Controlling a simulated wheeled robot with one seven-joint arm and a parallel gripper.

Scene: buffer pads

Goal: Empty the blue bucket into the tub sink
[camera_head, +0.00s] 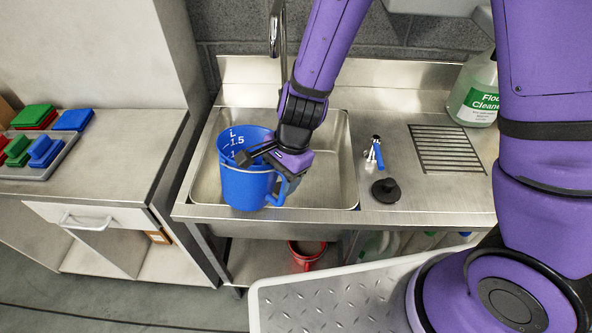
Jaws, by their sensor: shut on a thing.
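The blue bucket (246,190) is upright, with white volume marks on its inner wall and a handle on its right side. It is at the front left of the tub sink (335,185), overlapping the basin's front rim in the picture. I cannot tell whether it rests on the rim or hangs above it. My gripper (275,172) is at the bucket's right side and shut on it near the handle. The bucket's contents cannot be made out. The visible part of the basin floor looks empty.
A faucet (277,32) rises behind the basin. A black plug (386,190), a small blue-handled tool (377,153) and a floor cleaner bottle (473,90) stand on the right drainboard. A red bucket (306,255) is below. A left counter holds a tray of colored pads (62,162).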

